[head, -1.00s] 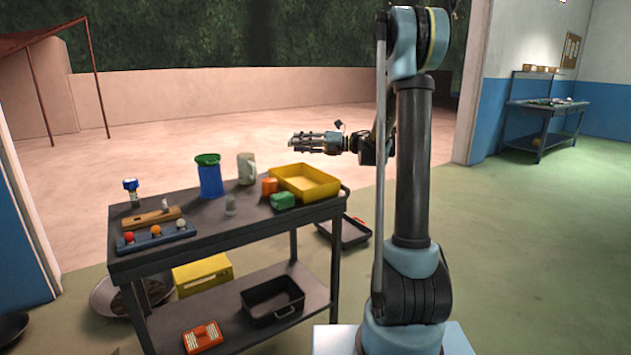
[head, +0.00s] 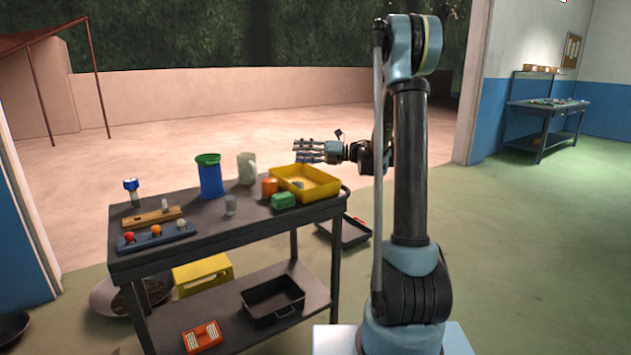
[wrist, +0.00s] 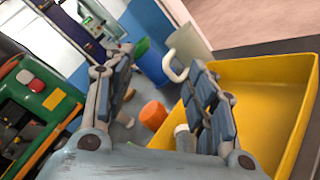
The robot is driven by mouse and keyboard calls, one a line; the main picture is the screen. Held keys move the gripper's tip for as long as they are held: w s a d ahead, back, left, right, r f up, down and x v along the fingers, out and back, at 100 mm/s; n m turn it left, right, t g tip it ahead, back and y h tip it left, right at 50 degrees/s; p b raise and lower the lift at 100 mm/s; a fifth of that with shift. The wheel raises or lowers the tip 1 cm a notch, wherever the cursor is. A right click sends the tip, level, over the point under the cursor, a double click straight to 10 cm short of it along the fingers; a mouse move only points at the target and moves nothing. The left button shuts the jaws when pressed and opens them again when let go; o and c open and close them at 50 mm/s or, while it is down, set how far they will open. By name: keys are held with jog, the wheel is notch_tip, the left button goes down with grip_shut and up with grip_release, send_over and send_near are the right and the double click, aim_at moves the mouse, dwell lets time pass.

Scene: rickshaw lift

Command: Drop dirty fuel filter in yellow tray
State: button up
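The yellow tray (head: 325,191) sits at the right end of the cart top. My gripper (head: 310,150) is above it, fingers spread apart and empty; in the wrist view the fingers (wrist: 160,62) stand wide on both sides. A small greyish cylinder, apparently the dirty fuel filter (head: 298,185), shows inside the tray below the gripper. In the wrist view a pale cylinder (wrist: 183,137) is by the tray's wall, partly hidden by the right finger. I cannot tell whether it is resting or still falling. Another greyish filter-like cylinder (head: 230,205) stands on the cart.
An orange cup (head: 269,187) and green block (head: 283,200) sit close to the tray's left side. A blue bin (head: 210,176) and pale mug (head: 247,168) stand behind. A blue rack (head: 157,237) with coloured knobs is at the cart's left.

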jog(key=s+d, duration=0.1)
jog(key=d, duration=1.1)
jog(key=shift+s, duration=0.1)
